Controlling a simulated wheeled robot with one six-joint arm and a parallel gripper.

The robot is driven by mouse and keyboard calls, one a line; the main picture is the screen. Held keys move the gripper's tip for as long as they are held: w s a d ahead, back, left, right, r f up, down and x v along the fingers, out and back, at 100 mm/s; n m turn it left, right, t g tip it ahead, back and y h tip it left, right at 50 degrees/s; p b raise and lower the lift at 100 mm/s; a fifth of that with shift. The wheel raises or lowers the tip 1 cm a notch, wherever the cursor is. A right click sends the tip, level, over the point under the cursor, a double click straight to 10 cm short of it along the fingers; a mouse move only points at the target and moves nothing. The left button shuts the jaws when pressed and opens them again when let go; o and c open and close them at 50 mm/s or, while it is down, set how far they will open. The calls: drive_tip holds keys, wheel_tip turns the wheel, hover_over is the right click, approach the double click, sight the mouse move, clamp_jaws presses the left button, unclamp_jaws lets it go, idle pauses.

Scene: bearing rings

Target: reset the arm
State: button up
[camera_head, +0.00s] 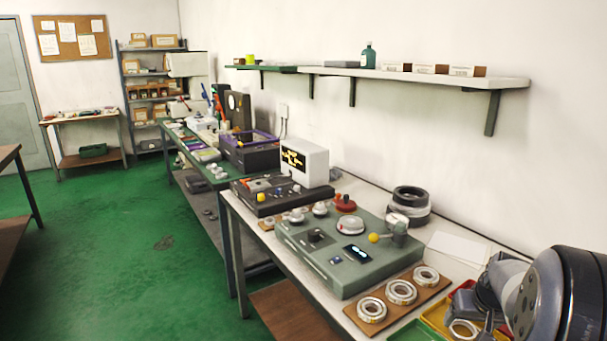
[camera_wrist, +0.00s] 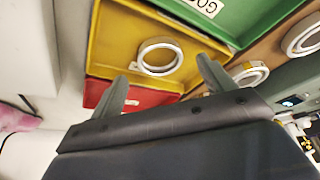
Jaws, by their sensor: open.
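My gripper (camera_wrist: 163,85) is open, its two grey fingers apart, with nothing between the fingertips that I can see it holding. In the wrist view it is over the trays, with a bearing ring (camera_wrist: 160,57) in the yellow tray (camera_wrist: 108,45) just beyond the fingertips. I cannot tell the height of the gripper above it. In the head view my arm comes in at the lower right and mostly hides the gripper. The same ring (camera_head: 463,330) shows there in the yellow tray (camera_head: 437,319).
A green tray (camera_wrist: 255,15) and a red tray (camera_wrist: 150,98) flank the yellow one. A brown board (camera_head: 388,317) holds three rings beside a grey-green test device (camera_head: 330,265). Dark rings (camera_head: 410,199) are stacked near the wall. A shelf (camera_head: 420,78) runs above the bench.

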sight(461, 333)
drive_tip(key=x, duration=0.3)
drive_tip(key=shift+f, duration=0.3)
wheel_tip(461, 333, up, 2)
drive_tip(key=shift+w+r, duration=0.1)
drive_tip(key=shift+r, duration=0.6)
